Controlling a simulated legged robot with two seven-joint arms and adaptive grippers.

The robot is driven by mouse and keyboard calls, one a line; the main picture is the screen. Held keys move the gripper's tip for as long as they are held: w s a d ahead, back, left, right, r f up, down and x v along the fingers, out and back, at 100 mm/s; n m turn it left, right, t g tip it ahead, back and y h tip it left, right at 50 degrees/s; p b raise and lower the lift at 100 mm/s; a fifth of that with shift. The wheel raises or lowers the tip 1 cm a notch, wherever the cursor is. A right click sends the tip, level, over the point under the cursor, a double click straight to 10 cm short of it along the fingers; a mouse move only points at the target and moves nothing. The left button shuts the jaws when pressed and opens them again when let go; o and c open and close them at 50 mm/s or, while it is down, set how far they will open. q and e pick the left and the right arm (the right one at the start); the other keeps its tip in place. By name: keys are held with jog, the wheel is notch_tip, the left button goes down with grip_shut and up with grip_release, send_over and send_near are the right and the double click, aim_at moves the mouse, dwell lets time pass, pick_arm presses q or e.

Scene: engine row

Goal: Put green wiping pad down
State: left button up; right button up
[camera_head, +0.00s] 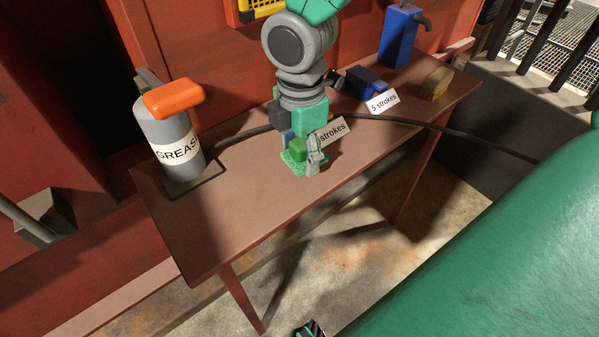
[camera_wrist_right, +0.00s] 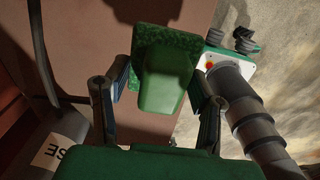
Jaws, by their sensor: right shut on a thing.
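The green wiping pad (camera_head: 298,153) has a block-shaped grip on a flat, rough green sole. My right gripper (camera_head: 303,152) is shut on its grip, over the middle of the red-brown table. The pad is low at the tabletop; I cannot tell whether its sole touches. In the right wrist view the pad (camera_wrist_right: 165,75) sits between the two fingers of my right gripper (camera_wrist_right: 163,90). My left gripper (camera_head: 310,329) barely shows at the bottom edge of the head view, below the table, and its jaws cannot be made out.
A grey grease container (camera_head: 172,135) with an orange top stands on the table's left end. A "strokes" card (camera_head: 332,130) is close beside the pad. A "5 strokes" card (camera_head: 383,101), a blue box (camera_head: 366,82) and a yellow-brown block (camera_head: 436,82) are farther right. The front tabletop is clear.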

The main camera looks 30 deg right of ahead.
aim_at(300, 180)
notch_tip(300, 180, down, 4)
jog(key=shift+s+a+r, duration=0.15)
jog(key=shift+r, duration=0.05)
jog(key=shift+f, duration=0.55)
jog(key=o, duration=1.1)
jog(key=shift+f, duration=0.1)
